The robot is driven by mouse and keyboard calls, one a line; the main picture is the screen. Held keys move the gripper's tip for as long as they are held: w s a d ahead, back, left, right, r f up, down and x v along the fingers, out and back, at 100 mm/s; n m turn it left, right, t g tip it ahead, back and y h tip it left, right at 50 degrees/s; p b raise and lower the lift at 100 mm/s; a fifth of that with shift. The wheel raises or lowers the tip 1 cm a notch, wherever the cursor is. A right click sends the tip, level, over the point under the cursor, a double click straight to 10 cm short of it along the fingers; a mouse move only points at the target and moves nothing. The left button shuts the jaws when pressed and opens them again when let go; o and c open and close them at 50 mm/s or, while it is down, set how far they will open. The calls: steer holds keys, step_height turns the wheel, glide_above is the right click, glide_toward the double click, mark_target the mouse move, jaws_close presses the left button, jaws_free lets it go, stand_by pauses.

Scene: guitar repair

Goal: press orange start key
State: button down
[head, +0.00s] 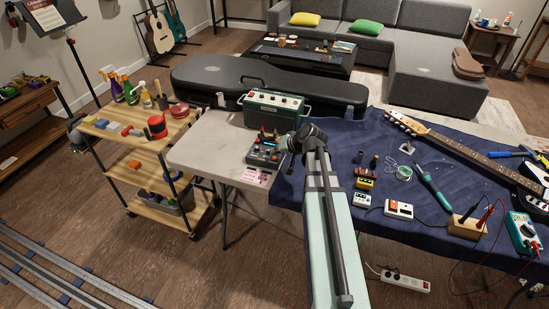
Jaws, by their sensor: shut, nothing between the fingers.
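A small dark tabletop unit (265,153) with knobs and small coloured parts stands on the grey table, in front of a green amplifier box (276,108). An orange-red spot shows near the unit's back left edge; whether it is the start key is too small to tell. My arm reaches in from the front, and my gripper (283,146) is at the unit's right side, shut and empty. It partly covers the unit's right end. I cannot tell whether the fingertips touch the unit.
A black guitar case (215,77) lies behind the amplifier. A pink-and-white card (257,177) lies in front of the unit. Right of my arm, a blue cloth (330,203) bears pedals, a soldering iron (434,188) and an electric guitar (465,150). A wooden cart (143,148) stands left.

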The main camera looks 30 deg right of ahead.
mark_target(276, 158)
steer(key=shift+f, duration=0.1)
steer(key=shift+f+b, duration=0.35)
steer(key=shift+b, duration=0.1)
steer(key=shift+f, duration=0.2)
stand_by(0.7)
steer(key=shift+r, duration=0.7)
steer(key=shift+r+p, duration=1.9)
steer(key=shift+r, duration=1.05)
